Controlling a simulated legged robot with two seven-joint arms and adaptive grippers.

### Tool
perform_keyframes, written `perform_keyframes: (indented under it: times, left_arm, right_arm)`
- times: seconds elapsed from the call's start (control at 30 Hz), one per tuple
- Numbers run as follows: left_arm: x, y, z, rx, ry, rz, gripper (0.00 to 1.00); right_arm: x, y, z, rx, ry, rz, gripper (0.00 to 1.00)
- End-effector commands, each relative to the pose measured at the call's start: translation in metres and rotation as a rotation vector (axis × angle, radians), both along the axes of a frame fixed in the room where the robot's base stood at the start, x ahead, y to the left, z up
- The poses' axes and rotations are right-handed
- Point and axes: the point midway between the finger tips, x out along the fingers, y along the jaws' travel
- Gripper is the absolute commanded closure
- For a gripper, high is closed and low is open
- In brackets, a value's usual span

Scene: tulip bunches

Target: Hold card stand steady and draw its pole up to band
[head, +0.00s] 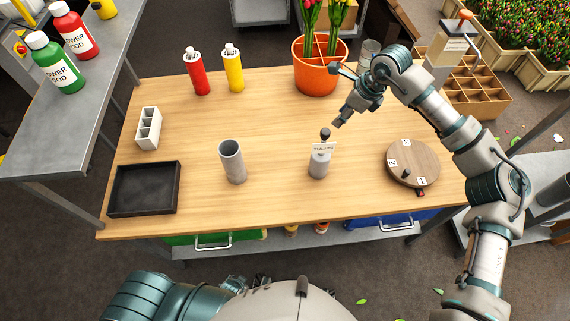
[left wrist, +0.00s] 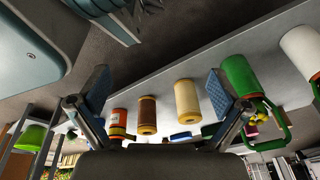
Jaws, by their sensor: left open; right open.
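The card stand (head: 319,164) is upright on the table, a short grey cylinder with a white card lettered like "TULIPS" and a dark round knob above it. The pole is mostly hidden behind the card, and I cannot make out a band. My right gripper (head: 338,97) is open above and behind the stand, apart from it, with its lower fingertip near the knob. My left gripper (left wrist: 158,97) is open and empty in the left wrist view, low in front of the table and away from the stand.
A grey tube (head: 232,161) stands left of the stand, and a round wooden turntable (head: 413,163) lies right. A black tray (head: 144,189), white holder (head: 148,128), red bottle (head: 196,73), yellow bottle (head: 233,69) and orange pot (head: 316,72) stand around. The table's front middle is clear.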

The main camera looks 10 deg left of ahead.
Motion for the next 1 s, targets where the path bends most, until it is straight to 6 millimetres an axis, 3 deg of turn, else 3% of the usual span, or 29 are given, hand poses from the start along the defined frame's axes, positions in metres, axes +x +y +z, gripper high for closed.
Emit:
perform_keyframes:
  times: [0.07,0.17,0.3,0.4,0.57,0.6,0.8,0.97,1.0]
  left_arm:
    - [0.036,-0.004,0.019,0.019,-0.11,-0.141,0.0]
    - [0.083,-0.026,0.054,0.045,-0.288,-0.389,0.0]
    - [0.119,-0.081,0.117,0.064,-0.562,-0.782,0.0]
    - [0.115,-0.125,0.163,0.057,-0.749,-1.047,0.0]
    - [0.075,-0.182,0.23,0.023,-1.029,-1.405,0.0]
    - [0.073,-0.193,0.251,0.063,-1.133,-1.506,0.0]
    - [0.121,-0.22,0.332,0.624,-1.603,-1.922,0.0]
    - [0.141,-0.232,0.378,1.15,-1.843,-2.149,0.0]
    - [0.152,-0.229,0.39,-1.303,1.832,2.142,0.0]
  right_arm:
    - [0.0,-0.001,0.0,0.002,0.0,0.0,0.58]
    - [0.0,-0.001,0.0,0.004,0.0,0.0,0.58]
    - [-0.001,-0.002,0.0,0.005,0.0,0.001,0.58]
    - [-0.001,-0.003,0.0,0.006,0.0,0.001,0.58]
    - [-0.001,-0.001,0.001,0.005,0.0,0.001,0.58]
    - [-0.001,-0.001,0.0,0.005,0.0,0.002,0.58]
    - [0.0,-0.001,0.0,0.005,0.0,0.001,0.58]
    - [-0.001,-0.001,0.0,0.005,0.0,0.002,0.58]
    - [-0.001,-0.001,0.001,0.005,0.0,0.002,0.58]
